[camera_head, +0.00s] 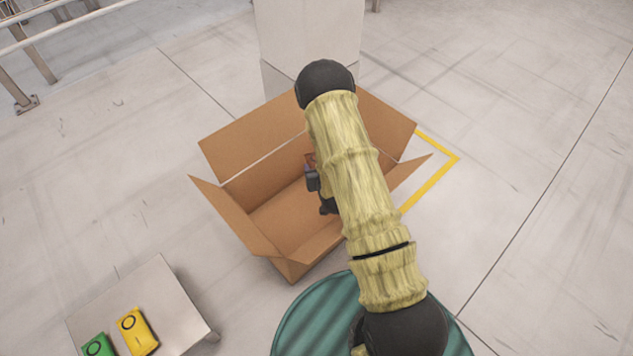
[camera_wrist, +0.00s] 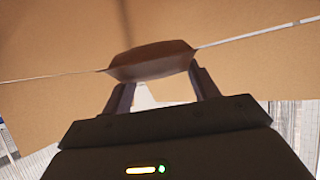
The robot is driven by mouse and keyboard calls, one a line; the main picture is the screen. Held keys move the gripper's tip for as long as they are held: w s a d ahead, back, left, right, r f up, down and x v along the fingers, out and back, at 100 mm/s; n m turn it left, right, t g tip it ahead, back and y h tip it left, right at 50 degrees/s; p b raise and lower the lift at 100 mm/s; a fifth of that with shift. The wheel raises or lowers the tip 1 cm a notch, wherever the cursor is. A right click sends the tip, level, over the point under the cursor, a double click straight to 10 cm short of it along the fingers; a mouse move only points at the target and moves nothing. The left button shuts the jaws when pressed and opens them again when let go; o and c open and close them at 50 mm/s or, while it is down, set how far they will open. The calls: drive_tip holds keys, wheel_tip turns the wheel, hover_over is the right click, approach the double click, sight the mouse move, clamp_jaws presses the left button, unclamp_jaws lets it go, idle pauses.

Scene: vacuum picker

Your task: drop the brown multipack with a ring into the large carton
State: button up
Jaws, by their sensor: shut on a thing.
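The large carton (camera_head: 290,205) stands open on the floor with its flaps spread, and its brown wall also fills much of the wrist view (camera_wrist: 250,75). My gripper (camera_wrist: 158,80) is shut on the brown multipack (camera_wrist: 150,60), which sits between the two fingertips. No ring can be made out on the face that shows. In the head view my arm passes over the carton and hides most of the gripper. A small reddish-brown patch by the wrist seems to be the multipack (camera_head: 310,159), over the carton's opening.
A grey stand (camera_head: 165,295) at the lower left holds a yellow pack (camera_head: 137,330) and a green pack (camera_head: 98,346). A green round drum (camera_head: 310,320) is below the carton. A pale block (camera_head: 308,35) stands behind it. Yellow tape (camera_head: 435,180) marks the floor.

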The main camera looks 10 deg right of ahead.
drive_tip(key=s+r+p, duration=0.3)
drive_tip(key=r+p, duration=0.5)
drive_tip(key=r, duration=0.3)
drive_tip(key=s+r+p, duration=0.3)
drive_tip(key=r+p, duration=0.5)
drive_tip(key=r, duration=0.4)
drive_tip(key=shift+s, duration=0.25)
